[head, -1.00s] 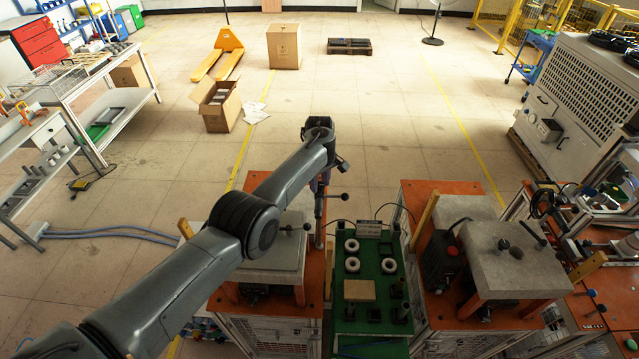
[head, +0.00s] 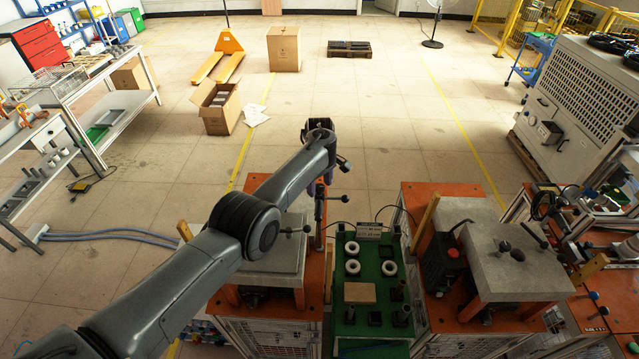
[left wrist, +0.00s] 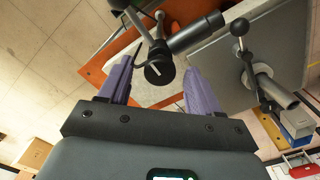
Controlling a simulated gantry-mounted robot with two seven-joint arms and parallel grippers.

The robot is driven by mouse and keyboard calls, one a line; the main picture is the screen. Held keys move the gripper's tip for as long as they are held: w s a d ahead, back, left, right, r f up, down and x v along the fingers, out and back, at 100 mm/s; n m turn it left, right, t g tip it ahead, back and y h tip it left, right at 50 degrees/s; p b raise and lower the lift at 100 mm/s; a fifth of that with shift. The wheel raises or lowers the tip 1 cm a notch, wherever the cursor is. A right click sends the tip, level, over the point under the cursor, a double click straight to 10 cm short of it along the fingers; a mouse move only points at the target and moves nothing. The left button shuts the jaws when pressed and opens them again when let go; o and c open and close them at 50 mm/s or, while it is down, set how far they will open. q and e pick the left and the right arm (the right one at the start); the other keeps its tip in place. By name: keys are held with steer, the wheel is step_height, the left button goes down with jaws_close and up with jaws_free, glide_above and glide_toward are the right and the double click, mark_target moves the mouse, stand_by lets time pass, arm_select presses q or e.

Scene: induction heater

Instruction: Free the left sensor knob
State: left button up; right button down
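The left heater station, with an orange top and a grey plate (head: 275,255), stands below my left arm. At its right edge is a dark upright post (head: 319,222) with a black ball-ended handle (head: 344,198). My left gripper (head: 321,187) is at the top of this post, mostly hidden by my wrist. In the left wrist view its purple fingers (left wrist: 158,88) are spread apart. A black round knob (left wrist: 158,70) with a side handle and thick black cylinder shows between and beyond them. Contact cannot be told. My right gripper is not in view.
A lever with a black ball (head: 306,228) stands on the left plate. A green table (head: 346,326) with white rings (head: 352,266) stands to its right. Beyond it is a second heater station (head: 515,270).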

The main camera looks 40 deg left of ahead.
mark_target(319, 187)
arm_select(q)
steer(key=shift+r, duration=0.1)
steer(key=shift+r, duration=0.5)
step_height(319, 187, up, 10)
steer(key=shift+f, duration=0.15)
stand_by(0.5)
